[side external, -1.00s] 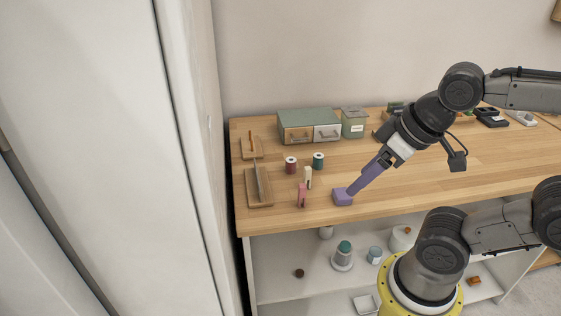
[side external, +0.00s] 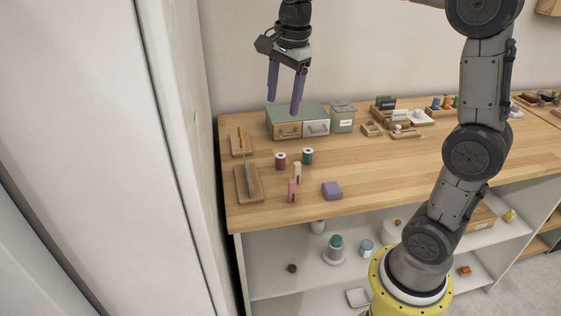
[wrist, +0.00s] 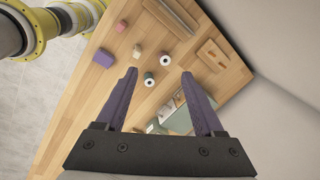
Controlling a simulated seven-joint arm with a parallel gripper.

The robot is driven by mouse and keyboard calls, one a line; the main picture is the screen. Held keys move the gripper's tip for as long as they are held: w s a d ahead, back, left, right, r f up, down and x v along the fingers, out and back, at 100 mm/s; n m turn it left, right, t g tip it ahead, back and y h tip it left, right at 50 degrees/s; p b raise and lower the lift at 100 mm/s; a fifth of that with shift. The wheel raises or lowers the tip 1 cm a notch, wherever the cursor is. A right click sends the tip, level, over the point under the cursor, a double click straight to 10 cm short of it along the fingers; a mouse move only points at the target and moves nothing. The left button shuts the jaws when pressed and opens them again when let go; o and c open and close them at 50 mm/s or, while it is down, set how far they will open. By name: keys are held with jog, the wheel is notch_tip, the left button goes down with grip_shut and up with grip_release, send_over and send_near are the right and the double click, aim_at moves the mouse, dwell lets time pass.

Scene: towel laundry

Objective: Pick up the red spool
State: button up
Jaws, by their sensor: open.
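The red spool (side external: 280,160) stands upright on the wooden worktop, left of a teal spool (side external: 308,156). In the wrist view, the red spool (wrist: 165,60) and the teal spool (wrist: 149,78) appear between my open fingers, seen from above. My gripper (side external: 283,106) is open and empty, with its purple fingers pointing down. It is raised well above the worktop, apart from the red spool. In the wrist view my gripper (wrist: 159,73) shows both fingers spread wide.
A pink clip (side external: 292,190), a cream clip (side external: 297,171) and a purple block (side external: 332,190) are in front of the spools. Wooden trays (side external: 241,142) lie left. A green drawer box (side external: 290,116) and a green canister (side external: 342,117) stand behind. The worktop's right front is clear.

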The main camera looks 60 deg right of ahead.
jog(key=w+d+f+m+g, duration=0.1)
jog(key=w+d+f, duration=0.3)
jog(key=w+f, duration=0.15)
send_over(280, 156)
jog(key=shift+g, duration=0.4)
jog(key=f, duration=0.6)
jog(key=a+f, duration=0.1)
jog(key=f, duration=0.2)
jog(key=shift+s, duration=0.15)
jog(key=shift+d+f, duration=0.15)
jog(key=shift+f, duration=1.45)
jog(key=shift+d+f, duration=0.1)
jog(key=shift+f, duration=1.5)
grip_shut()
